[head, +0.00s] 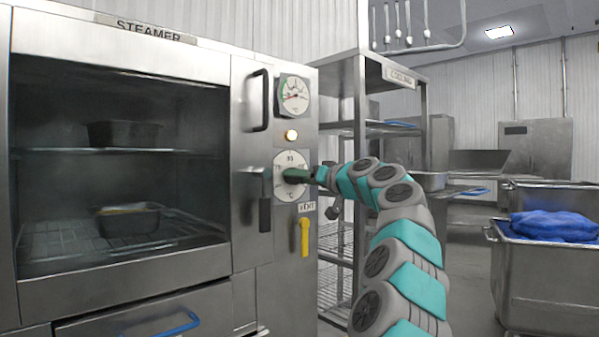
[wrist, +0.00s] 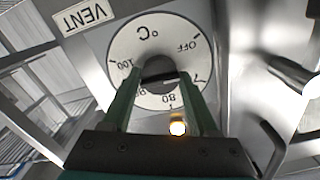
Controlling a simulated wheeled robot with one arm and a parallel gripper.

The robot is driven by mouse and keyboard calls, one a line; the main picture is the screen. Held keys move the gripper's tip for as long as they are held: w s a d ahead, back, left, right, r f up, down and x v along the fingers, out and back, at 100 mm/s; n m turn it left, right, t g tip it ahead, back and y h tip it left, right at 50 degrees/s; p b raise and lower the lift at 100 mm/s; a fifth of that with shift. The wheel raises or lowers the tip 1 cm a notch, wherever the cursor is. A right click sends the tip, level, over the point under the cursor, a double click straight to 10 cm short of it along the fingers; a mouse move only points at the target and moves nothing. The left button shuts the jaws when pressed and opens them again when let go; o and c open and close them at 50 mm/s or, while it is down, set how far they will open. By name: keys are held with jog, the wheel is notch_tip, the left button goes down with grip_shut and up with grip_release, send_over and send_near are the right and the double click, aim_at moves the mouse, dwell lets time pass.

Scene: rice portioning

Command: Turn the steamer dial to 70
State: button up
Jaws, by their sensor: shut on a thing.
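The steamer dial (head: 291,161) is a round white face on the steamer's front panel, below the amber lamp. It shows upside down in the wrist view (wrist: 131,46), with OFF, °C, 100 and 80 readable. Other numbers are partly hidden by my fingers. The dark knob (wrist: 157,68) is at the dial's centre.
A gauge (head: 293,96) and lit amber lamp (head: 291,135) are above the dial. A yellow vent handle (head: 304,237) is below, and the door handle (head: 262,100) is left. A wire rack (head: 361,120) stands to the right. A bin (head: 545,275) holds something blue.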

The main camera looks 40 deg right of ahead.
jog(key=shift+r+m+p, duration=0.1)
jog(key=shift+m+p, duration=1.65)
jog(key=shift+m, duration=0.75)
jog(key=o, duration=1.4)
jog(key=shift+c, duration=0.2)
jog(key=shift+s, duration=0.15)
jog(key=s+b, duration=0.1)
jog(key=s, duration=0.6)
jog(key=shift+s+d, duration=0.3)
jog(key=shift+d, duration=0.05)
